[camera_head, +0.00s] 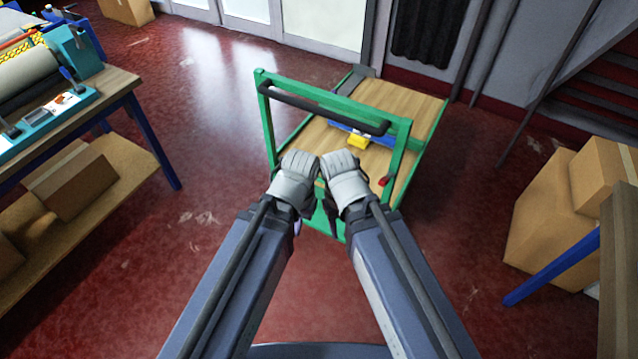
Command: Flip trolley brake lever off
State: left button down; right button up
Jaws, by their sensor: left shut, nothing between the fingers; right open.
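The trolley has a green frame (262,112), a wooden deck (400,105) and a dark push handle (318,105). A small red part (384,181) sits low at the frame's right side; I cannot tell for sure whether it is the brake lever. My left gripper (303,163) is shut and empty at the near end of the trolley, below the handle. My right gripper (338,164) is open right beside it, left of the red part. The wrists hide the fingertips and part of the near frame.
A yellow and blue object (357,141) lies on the deck. A workbench (115,82) with a roller machine stands on the left, with boxes on its lower shelf. Cardboard boxes (545,215) stand on the right. The red floor on both sides of the trolley is clear.

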aim_at(384, 181)
jog(key=k, duration=0.65)
jog(key=k+j+z, duration=0.25)
jog(key=k+z, duration=0.25)
jog(key=k, duration=0.05)
